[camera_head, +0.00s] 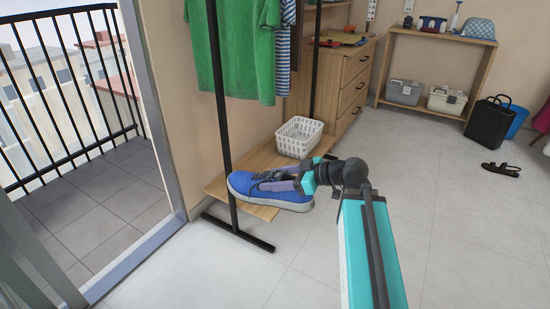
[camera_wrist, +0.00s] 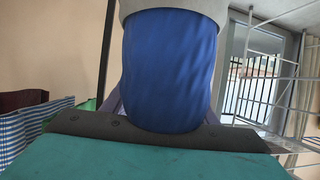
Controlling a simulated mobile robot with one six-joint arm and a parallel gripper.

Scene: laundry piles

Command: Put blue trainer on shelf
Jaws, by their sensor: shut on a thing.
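The blue trainer (camera_head: 252,186), with a pale sole, is held in my gripper (camera_head: 288,184) in the head view. The jaws are shut on its heel end, and its toe points left. In the wrist view the blue trainer (camera_wrist: 170,65) fills the middle, close to the camera. The low wooden shelf (camera_head: 232,172) is the base board of the black clothes rack. The trainer appears over the front part of this shelf, overlapping the rack's front post. I cannot tell whether its sole touches the board.
A white basket (camera_head: 299,137) stands at the shelf's back end. A green shirt (camera_head: 232,48) hangs above from the rack. The rack's black foot (camera_head: 240,235) lies on the floor in front. A wooden drawer unit (camera_head: 350,85) is behind.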

